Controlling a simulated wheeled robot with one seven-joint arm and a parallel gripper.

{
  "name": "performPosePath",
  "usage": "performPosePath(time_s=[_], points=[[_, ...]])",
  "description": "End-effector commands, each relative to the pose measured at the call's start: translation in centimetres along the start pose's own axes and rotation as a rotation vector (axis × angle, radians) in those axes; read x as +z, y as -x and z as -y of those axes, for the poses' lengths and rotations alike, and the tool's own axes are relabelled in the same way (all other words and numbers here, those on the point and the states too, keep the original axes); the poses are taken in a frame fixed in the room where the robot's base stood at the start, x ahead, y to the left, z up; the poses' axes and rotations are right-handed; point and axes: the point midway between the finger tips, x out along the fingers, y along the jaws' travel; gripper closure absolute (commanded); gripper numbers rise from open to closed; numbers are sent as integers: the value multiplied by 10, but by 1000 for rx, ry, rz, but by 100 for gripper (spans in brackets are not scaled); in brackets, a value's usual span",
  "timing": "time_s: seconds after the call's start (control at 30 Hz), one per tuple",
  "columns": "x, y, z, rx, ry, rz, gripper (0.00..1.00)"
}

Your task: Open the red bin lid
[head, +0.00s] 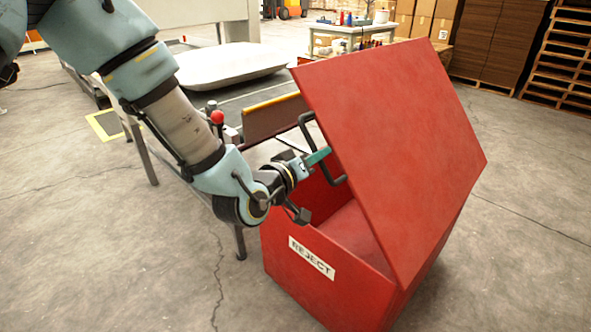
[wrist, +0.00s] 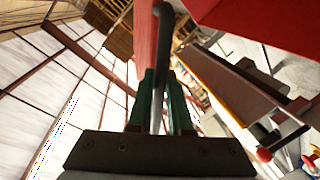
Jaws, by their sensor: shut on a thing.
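The red bin (head: 318,286) stands on the concrete floor at the right of the head view, with a white "REJECT" label on its front. Its red lid (head: 400,140) is raised steeply, and part of the dark red interior shows below it. A dark bar handle (head: 309,130) sits on the lid's left side. My gripper (head: 326,155) is at the handle with its green fingers. In the wrist view the green fingers (wrist: 161,100) are shut on the handle (wrist: 158,60), one on each side. The lid edge also shows in the wrist view (wrist: 143,40).
A conveyor-like table with a brown guard (head: 272,118) and a red knob (head: 216,117) stands left of the bin. A workbench (head: 350,30), boxes and pallets are at the back. Floor right of the bin is clear.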

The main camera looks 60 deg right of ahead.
Motion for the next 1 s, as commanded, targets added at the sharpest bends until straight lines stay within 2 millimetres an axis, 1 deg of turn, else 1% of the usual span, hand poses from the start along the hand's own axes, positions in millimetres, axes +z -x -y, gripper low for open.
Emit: performPosePath(time_s=[0.03, 0.2, 0.4, 0.5, 0.6, 0.7, 0.83, 1.0], points=[[1, 4, -22, 10, -47, -10, 100], [11, 16, -77, 10, -193, -41, 100], [27, 26, -128, 9, -333, -71, 100], [35, 30, -147, 8, -387, -82, 100], [42, 33, -161, 6, -429, -91, 100], [47, 35, -171, 5, -459, -97, 100], [50, 37, -179, 4, -482, -102, 100], [52, 37, -182, 1, -493, -103, 100]])
